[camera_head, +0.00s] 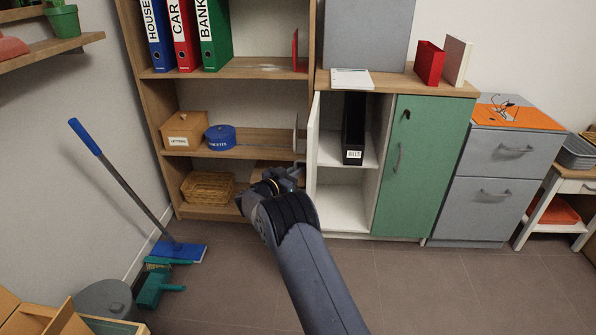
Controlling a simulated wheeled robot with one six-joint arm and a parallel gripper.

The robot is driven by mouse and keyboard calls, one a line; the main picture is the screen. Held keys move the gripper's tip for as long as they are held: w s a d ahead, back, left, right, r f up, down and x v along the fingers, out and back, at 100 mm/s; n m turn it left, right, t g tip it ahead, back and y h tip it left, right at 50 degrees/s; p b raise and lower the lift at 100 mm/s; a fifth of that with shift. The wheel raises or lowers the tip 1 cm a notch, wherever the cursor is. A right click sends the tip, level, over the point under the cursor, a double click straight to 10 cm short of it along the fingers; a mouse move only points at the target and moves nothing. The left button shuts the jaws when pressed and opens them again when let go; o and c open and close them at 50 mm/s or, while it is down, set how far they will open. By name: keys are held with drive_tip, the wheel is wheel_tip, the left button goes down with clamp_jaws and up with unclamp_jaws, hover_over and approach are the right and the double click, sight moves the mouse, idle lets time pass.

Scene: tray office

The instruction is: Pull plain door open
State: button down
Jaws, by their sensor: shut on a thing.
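The plain door (312,152) is the left door of the low cabinet. It stands swung open, and I see it nearly edge-on with its pale inner side facing right. My gripper (296,170) is at the outer, left side of this door, shut on its handle. The handle is mostly hidden by the gripper and the door's angle. The open half of the cabinet shows two white compartments, with a black file box (354,128) in the upper one. The lower compartment (342,206) looks empty.
A green door (418,165) with a handle closes the cabinet's right half. A wooden shelf unit (240,75) stands left of the open door. Grey drawers (495,180) stand at right. The floor in front is mostly clear.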

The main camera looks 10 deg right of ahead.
drive_tip(key=shift+r, duration=0.2)
drive_tip(key=c, duration=1.6)
unclamp_jaws()
drive_tip(key=shift+f, duration=0.1)
drive_tip(key=shift+c, duration=0.2)
drive_tip(key=p+v, duration=0.2)
drive_tip(key=v, duration=0.8)
drive_tip(key=shift+s+a, duration=0.25)
drive_tip(key=shift+w+d, duration=0.1)
drive_tip(key=b+x, duration=0.2)
drive_tip(key=x, duration=0.8)
drive_tip(key=shift+d+f, duration=0.1)
drive_tip(key=shift+f, duration=0.05)
drive_tip(key=shift+w+d, duration=0.15)
drive_tip(key=shift+w, duration=0.05)
drive_tip(key=shift+s, duration=0.1)
